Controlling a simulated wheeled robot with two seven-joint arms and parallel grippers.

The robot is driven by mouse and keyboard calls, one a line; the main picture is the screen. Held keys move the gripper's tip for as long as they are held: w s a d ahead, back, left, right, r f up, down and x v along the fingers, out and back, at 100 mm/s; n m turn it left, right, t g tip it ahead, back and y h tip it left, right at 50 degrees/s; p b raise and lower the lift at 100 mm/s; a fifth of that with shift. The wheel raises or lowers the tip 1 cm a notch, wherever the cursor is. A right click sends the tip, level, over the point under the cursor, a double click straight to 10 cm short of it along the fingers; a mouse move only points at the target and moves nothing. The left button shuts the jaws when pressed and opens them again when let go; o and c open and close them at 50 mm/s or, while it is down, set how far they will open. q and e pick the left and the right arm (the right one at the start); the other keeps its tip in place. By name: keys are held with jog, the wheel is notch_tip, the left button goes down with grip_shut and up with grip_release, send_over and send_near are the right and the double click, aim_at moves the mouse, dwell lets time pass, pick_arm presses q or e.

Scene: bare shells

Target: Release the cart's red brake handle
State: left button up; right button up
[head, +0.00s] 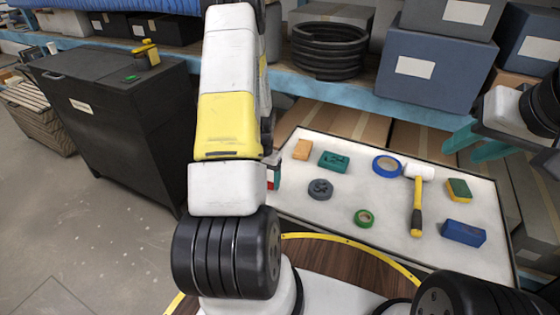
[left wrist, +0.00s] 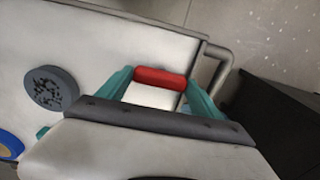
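The red brake handle (left wrist: 160,77) shows in the left wrist view as a short red bar beside the edge of the cart's pale top. My left gripper (left wrist: 159,88) has its two teal fingers apart, with the red bar between or just beyond their tips; I cannot tell if they touch it. In the head view my left arm hides most of that gripper. The cart (head: 330,222) has a pale tray top with a dark rim. My right gripper (head: 474,145) is at the right edge of the head view, above the cart's far right, its teal fingers apart and empty.
On the cart top lie a mallet (head: 416,205), a blue tape roll (head: 386,160), a green tape roll (head: 364,217), a grey disc (head: 320,189), a blue block (head: 463,233) and other small items. A black cabinet (head: 110,120) stands left; a loaded shelf (head: 345,92) runs behind.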

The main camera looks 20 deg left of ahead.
pick_arm(q)
jog(key=o, duration=0.3)
jog(key=shift+r, duration=0.1)
notch_tip(320, 180, up, 8)
jog(key=shift+f, duration=0.2)
jog(key=shift+r, duration=0.1)
dwell(0.4)
